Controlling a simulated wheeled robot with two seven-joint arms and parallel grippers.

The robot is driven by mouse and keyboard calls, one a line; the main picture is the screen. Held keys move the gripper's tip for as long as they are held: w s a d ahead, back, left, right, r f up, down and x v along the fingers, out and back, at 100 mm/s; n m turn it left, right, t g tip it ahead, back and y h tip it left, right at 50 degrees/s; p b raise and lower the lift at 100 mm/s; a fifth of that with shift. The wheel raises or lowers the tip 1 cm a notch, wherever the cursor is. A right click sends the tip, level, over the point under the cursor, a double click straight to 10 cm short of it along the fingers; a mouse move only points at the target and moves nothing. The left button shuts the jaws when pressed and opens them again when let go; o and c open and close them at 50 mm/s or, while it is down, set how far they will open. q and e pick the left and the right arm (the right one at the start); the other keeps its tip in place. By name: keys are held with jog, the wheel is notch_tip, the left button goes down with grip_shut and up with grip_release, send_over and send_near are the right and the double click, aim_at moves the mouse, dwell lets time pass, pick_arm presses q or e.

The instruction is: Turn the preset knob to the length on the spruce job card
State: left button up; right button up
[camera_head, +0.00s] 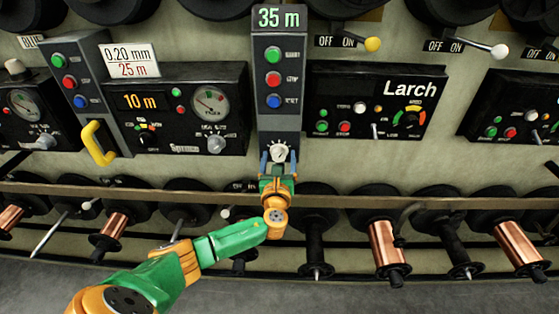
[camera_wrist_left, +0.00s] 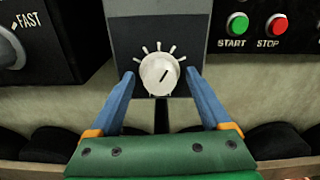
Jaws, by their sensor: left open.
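The white preset knob (camera_head: 279,151) sits low on a grey column, under a display (camera_head: 279,18) reading 35 m. In the left wrist view the knob (camera_wrist_left: 160,74) has tick marks around its top, and its dark pointer line tilts up and right. My left gripper (camera_head: 278,157) is open, with its blue fingers on either side of the knob; I cannot tell whether they touch it. A job card (camera_head: 130,60) reading 0.20 mm and 25 m is on top of the panel whose blurred label looks like Spruce (camera_head: 185,149). My right gripper is not in view.
The column has green, red and blue buttons (camera_head: 273,78) above the knob. The Spruce panel (camera_head: 230,90) with a 10 m display is left; the Larch panel (camera_head: 350,85) is right. A yellow handle (camera_head: 98,143) sticks out left. A rail (camera_head: 350,200) and spools (camera_head: 386,245) run below.

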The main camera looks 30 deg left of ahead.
pick_arm(q)
grip_shut()
jog(key=shift+n, duration=0.3)
jog(key=n+b, duration=0.1)
jog(key=n, duration=0.4)
jog(key=shift+f+n+b, duration=0.1)
jog(key=shift+n+b, duration=0.2)
jog(key=shift+b, duration=0.1)
jog(key=n+b, duration=0.2)
jog(key=n, duration=0.3)
jog(key=shift+n, duration=0.4)
grip_release()
